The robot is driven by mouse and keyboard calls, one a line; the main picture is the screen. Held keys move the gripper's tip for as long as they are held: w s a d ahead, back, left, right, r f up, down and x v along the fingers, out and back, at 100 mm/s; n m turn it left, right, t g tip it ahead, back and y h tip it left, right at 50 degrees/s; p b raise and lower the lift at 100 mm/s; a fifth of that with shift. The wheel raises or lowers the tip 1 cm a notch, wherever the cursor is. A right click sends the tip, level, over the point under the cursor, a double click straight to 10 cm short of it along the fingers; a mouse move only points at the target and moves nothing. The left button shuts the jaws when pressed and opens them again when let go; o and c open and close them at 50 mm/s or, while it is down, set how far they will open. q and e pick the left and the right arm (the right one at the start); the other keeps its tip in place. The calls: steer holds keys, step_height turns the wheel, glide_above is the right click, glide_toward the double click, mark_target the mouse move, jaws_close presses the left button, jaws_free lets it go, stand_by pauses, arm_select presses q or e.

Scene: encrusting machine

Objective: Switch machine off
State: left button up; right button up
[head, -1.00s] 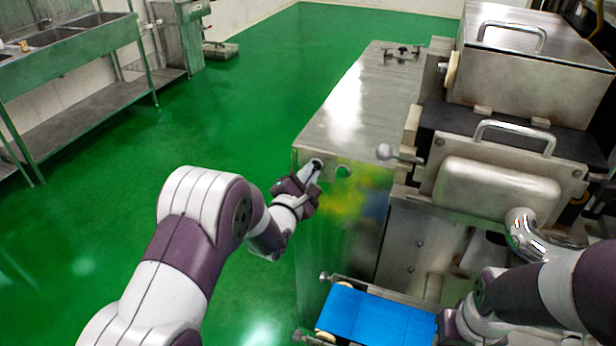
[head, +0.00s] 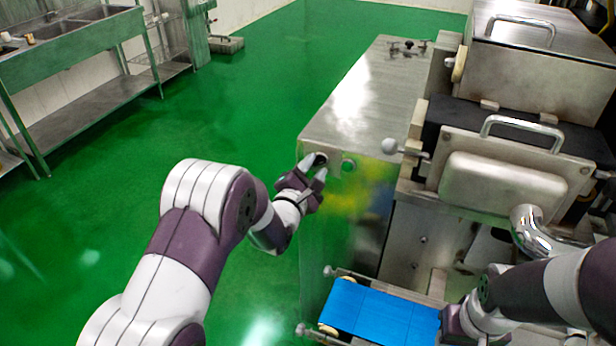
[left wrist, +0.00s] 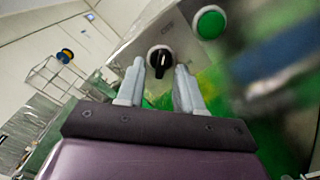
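The encrusting machine (head: 345,118) is a steel cabinet with hoppers on the right of the head view. Its front panel carries a black rotary knob (left wrist: 160,58) and a green round button (left wrist: 210,22) in the left wrist view. The green button also shows in the head view (head: 348,166). My left gripper (head: 313,166) is at the panel's upper left corner, in front of the knob. In the left wrist view its two fingers (left wrist: 156,78) are apart, with the knob just beyond and between their tips. Contact cannot be told.
A blue conveyor belt (head: 380,318) juts from the machine's lower front. A ball-ended lever (head: 390,147) sticks out above the panel's right. A steel sink bench (head: 75,45) stands at the far left. Green floor between is clear.

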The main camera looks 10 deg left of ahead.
arm_select(q)
steer(key=s+a+b, duration=0.1)
steer(key=s+a, duration=0.1)
steer(key=s, duration=1)
steer(key=shift+a+b, duration=0.15)
steer(key=shift+b, duration=0.2)
